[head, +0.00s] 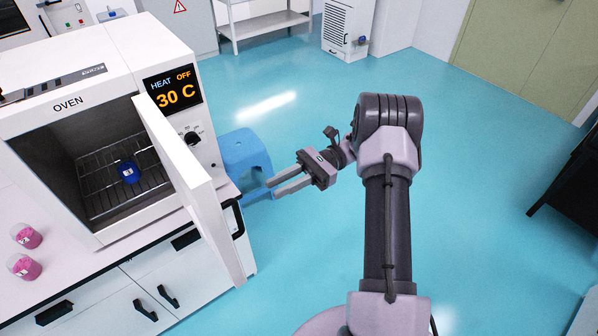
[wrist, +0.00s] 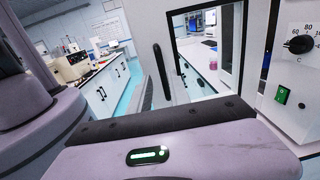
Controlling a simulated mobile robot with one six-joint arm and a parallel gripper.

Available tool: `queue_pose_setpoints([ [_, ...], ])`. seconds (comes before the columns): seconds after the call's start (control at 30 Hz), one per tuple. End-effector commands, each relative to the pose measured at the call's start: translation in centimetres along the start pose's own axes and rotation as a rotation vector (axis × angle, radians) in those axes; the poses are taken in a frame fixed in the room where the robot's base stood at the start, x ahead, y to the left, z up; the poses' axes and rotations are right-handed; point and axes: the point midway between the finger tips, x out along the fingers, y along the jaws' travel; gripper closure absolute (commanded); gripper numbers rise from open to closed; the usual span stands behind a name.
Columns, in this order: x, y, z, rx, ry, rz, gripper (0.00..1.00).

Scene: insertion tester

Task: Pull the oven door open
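The white oven (head: 66,104) stands on the bench at the left in the head view. Its door (head: 196,178) is swung well out from the front, hinged on the right side, and the chamber is exposed. The black door handle (head: 238,220) is on the door's outer face; it also shows in the wrist view (wrist: 160,72) on the windowed door (wrist: 180,45). My gripper (head: 271,190) is to the right of the door, its fingers apart, pointing toward the door. It looks empty and clear of the handle. In the wrist view the fingertips are mostly hidden.
A blue item (head: 128,172) sits on the wire rack (head: 103,190) inside the oven. Pink-filled vessels (head: 25,267) stand on the bench at the left. A blue stool (head: 245,150) stands behind my gripper. The floor (head: 470,130) at the right is mostly clear.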

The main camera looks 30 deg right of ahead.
Motion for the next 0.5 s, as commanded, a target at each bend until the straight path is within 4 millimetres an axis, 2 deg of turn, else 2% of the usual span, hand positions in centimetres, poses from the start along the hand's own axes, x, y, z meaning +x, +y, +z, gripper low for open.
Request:
queue_pose_setpoints([
  [0.1,-3.1,0.0,0.1,0.0,0.001,-0.002,0.77],
  [0.2,-4.7,0.0,0.2,-0.001,-0.001,0.001,0.77],
  [0.33,-5.6,0.0,0.1,0.0,0.0,0.0,0.77],
  [0.5,-5.7,0.0,0.0,-0.001,0.0,0.0,0.77],
])
